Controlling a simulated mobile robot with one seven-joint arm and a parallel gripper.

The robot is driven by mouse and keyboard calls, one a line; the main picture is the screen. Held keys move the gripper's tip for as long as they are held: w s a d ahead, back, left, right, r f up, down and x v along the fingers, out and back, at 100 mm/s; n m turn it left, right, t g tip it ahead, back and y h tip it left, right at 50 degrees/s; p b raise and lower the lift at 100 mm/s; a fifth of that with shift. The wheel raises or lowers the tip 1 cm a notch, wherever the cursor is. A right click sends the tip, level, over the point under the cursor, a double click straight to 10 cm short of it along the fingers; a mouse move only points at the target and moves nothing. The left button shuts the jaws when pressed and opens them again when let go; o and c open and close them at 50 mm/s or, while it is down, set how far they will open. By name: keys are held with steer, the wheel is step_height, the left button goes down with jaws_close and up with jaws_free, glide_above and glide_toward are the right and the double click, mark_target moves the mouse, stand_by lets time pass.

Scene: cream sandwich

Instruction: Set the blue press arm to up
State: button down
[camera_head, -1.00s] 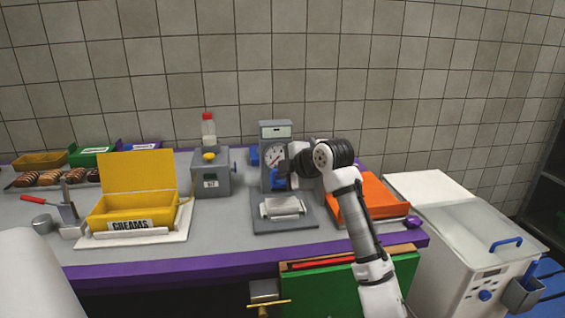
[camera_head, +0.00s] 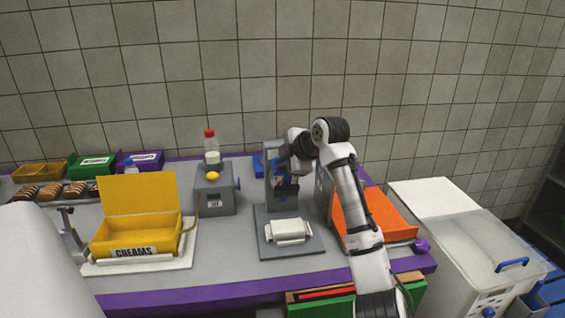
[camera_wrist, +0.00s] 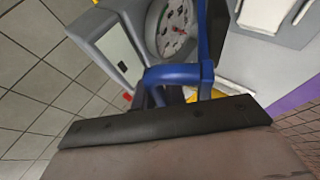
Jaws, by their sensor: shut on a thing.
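The grey press (camera_head: 271,198) stands on the counter, with a grey base and a round dial that shows in the wrist view (camera_wrist: 176,26). Its blue press arm (camera_wrist: 178,74) is a bent blue bar in front of the dial. My gripper (camera_wrist: 165,97) is shut on the blue press arm, with its dark finger across the near side of the bar. In the head view my gripper (camera_head: 287,180) is in front of the press column and hides the dial and most of the blue arm. A white block (camera_head: 288,231) lies on the press base below.
A yellow creams box (camera_head: 137,236) stands open at the left. A grey device (camera_head: 214,200) with a bottle is left of the press. An orange tray (camera_head: 375,225) lies close right of it, beneath my arm. Tiled wall is behind.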

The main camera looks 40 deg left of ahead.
steer(key=shift+w+a, duration=0.1)
steer(key=shift+f, duration=0.1)
stand_by(0.3)
steer(key=c, duration=1.7)
jaws_free()
steer(key=b+v, duration=0.3)
steer(key=v, duration=1)
steer(key=shift+d+r+b, duration=0.2)
steer(key=shift+d+b, duration=0.1)
steer(key=shift+c, duration=0.4)
